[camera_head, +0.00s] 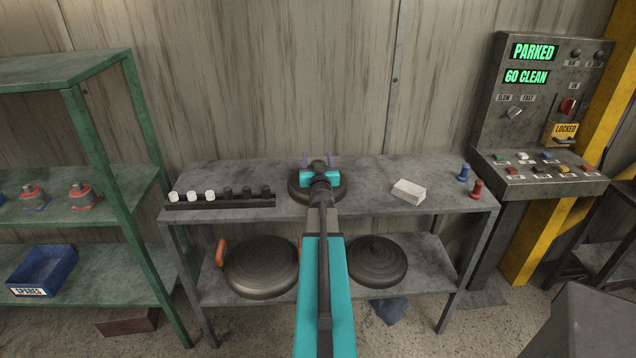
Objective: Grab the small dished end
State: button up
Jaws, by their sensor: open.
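A small dark round dished end (298,194) lies on the top of the grey table (370,195), near its middle. My gripper (318,161) is over it and hides much of it; its two thin purplish fingers stand apart, so it is open. I cannot tell whether the fingers touch the dished end. On the shelf below, a larger dark dished end (262,265) with an orange piece at its side is on the left. Another dark dished end (378,262) with a knob-like centre is on the right.
A rack of white and black pegs (220,201) stands left on the tabletop. A white block (408,191), a blue peg (464,172) and a red peg (476,188) are on the right. A control panel (540,110) reads "PARKED". Green shelving (100,235) stands left.

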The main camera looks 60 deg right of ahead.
jog(key=shift+c, duration=0.3)
grip_shut()
jog(key=shift+r, duration=0.15)
dwell(0.3)
